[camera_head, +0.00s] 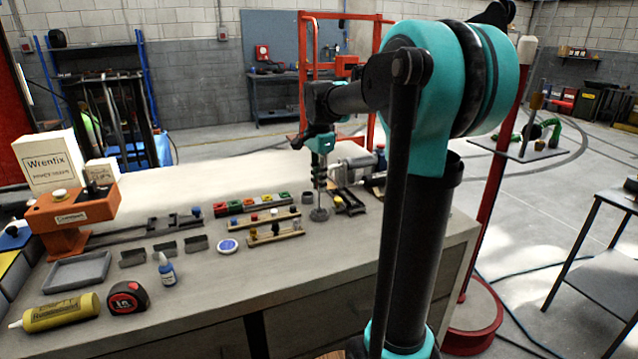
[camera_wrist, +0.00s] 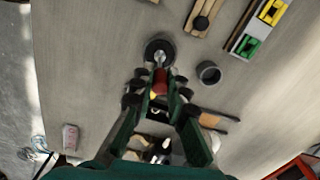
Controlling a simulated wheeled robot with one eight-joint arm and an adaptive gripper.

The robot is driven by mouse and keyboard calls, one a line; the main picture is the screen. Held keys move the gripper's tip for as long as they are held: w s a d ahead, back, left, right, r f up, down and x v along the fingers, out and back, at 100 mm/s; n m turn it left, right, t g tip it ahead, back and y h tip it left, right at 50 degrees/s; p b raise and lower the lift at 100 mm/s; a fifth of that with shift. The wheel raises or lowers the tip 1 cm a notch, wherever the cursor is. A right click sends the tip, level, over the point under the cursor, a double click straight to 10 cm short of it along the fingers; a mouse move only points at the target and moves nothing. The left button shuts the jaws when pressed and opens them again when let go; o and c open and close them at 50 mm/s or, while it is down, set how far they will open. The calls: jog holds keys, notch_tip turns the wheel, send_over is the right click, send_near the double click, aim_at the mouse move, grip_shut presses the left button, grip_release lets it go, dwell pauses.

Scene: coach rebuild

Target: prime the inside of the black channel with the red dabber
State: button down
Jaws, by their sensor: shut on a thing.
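My gripper (camera_wrist: 158,88) is closed around a red piece (camera_wrist: 160,80), apparently the red dabber, in the wrist view. A metallic stem and a dark round disc (camera_wrist: 160,45) show just beyond it; I cannot tell whether they belong to it. In the head view my gripper (camera_head: 319,183) points down over the bench, above a grey round base (camera_head: 320,215). A long dark rail (camera_head: 130,233) lies left of the coloured bins and may be the black channel; its inside is not clear.
A strip of coloured bins (camera_head: 250,203), wooden racks with small pegs (camera_head: 275,235) and a grey cup (camera_head: 308,197) stand close by. The front right bench is clear.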

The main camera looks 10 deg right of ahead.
jog(key=shift+r, duration=3.4)
